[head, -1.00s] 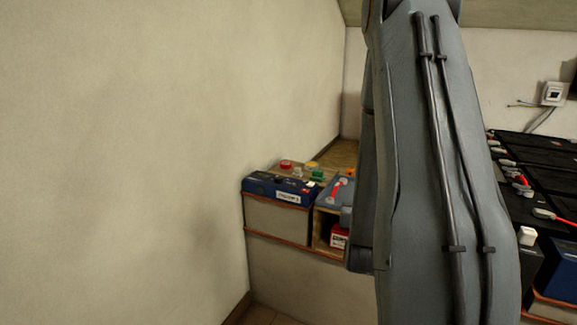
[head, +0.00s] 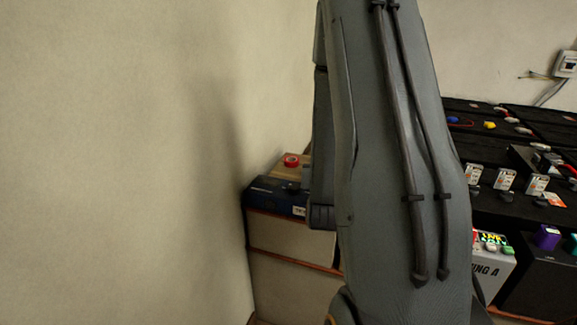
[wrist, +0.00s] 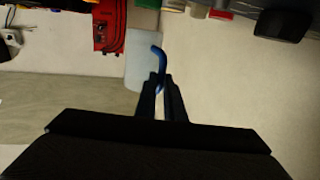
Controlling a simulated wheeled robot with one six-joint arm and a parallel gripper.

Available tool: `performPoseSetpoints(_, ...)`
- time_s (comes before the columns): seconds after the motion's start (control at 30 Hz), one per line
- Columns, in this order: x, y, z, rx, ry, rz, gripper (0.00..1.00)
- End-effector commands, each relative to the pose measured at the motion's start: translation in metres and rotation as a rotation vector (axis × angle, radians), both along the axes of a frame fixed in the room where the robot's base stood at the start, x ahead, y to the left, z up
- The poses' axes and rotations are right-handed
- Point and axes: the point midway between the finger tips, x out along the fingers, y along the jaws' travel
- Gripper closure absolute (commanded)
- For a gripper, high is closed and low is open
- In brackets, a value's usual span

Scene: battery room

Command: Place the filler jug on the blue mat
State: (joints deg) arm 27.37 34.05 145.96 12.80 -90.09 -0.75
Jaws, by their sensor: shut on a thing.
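In the wrist view my gripper (wrist: 163,90) is shut on a curved blue piece (wrist: 158,57), which looks like the handle of the filler jug. A pale, translucent body (wrist: 139,62) just left of it looks like the jug itself. It is held up in front of the fingers, apart from the surfaces behind. In the head view my arm fills the middle, and the gripper and jug are out of sight. I cannot make out the blue mat in either view.
In the head view a low shelf unit (head: 290,240) carries a dark blue battery (head: 275,196) and red tape (head: 291,160) beside the left wall. Black-topped benches (head: 495,150) with many small items stand right. A red object (wrist: 110,27) shows in the wrist view.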

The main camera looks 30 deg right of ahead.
Motion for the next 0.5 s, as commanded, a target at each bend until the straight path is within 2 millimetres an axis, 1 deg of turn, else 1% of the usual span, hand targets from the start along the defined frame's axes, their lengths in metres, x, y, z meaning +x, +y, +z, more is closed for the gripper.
performPoseSetpoints(0.03,0.009,0.007,-0.001,-0.001,-0.003,0.004,1.0)
performPoseSetpoints(0.27,0.047,0.034,0.001,-0.001,-0.002,-0.003,1.0)
performPoseSetpoints(0.5,0.09,0.068,0.0,0.0,-0.003,-0.004,1.0)
